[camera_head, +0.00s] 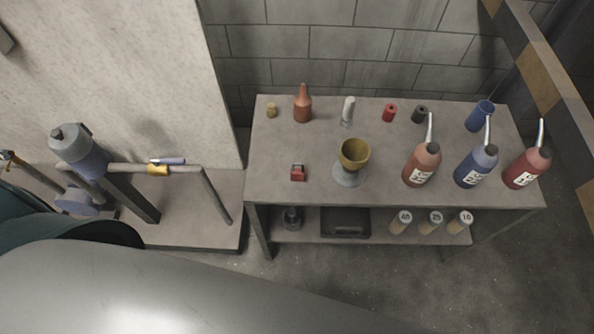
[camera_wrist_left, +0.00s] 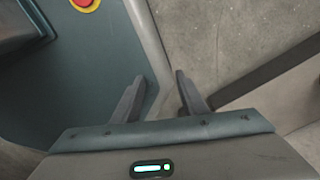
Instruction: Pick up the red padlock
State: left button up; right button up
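The red padlock (camera_head: 298,173) lies on the top of the grey table (camera_head: 320,190), near its front left part, with a dark shackle side facing up the picture. My left gripper (camera_wrist_left: 160,88) shows only in the left wrist view, where its two dark fingers are apart with nothing between them. It points down past my own base toward the floor, away from the padlock. The padlock does not show in the left wrist view. My right gripper is in neither view.
A yellow-brown cup on a grey stand (camera_head: 353,157) is right of the padlock. An orange-brown bottle (camera_head: 303,106) stands behind it. Spouted bottles (camera_head: 421,166) line the right side. The tabletop around the padlock is clear. A pipe rig (camera_head: 150,168) stands left of the table.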

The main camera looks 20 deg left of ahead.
pick_arm(q)
jog(key=w+d+r+n+t, duration=0.1)
jog(key=w+d+r, duration=0.1)
jog(key=w+r, duration=0.85)
jog(key=w+d+r+n+t, duration=0.1)
jog(key=w+r, duration=0.6)
jog(key=w, duration=0.6)
jog(key=w+d+r+n+t+h, duration=0.1)
jog(key=w+d+r+n+h, duration=0.2)
jog(key=r, duration=1)
jog(key=w+d+r+n, duration=0.1)
jog(key=w+d+r, duration=0.35)
jog(key=r, duration=0.95)
jog(key=w+a+r+n+g, duration=0.1)
jog(key=w+a+r+n, duration=0.2)
jog(key=w+r+n, duration=0.3)
jog(key=w+a+r+n+g+h, duration=0.1)
jog(key=w+a+r+n+g, duration=0.1)
jog(key=w+r+n, duration=0.4)
notch_tip(320, 180, up, 4)
jog(key=a+n+b, duration=0.1)
jog(key=n, duration=0.4)
jog(key=shift+r, duration=0.25)
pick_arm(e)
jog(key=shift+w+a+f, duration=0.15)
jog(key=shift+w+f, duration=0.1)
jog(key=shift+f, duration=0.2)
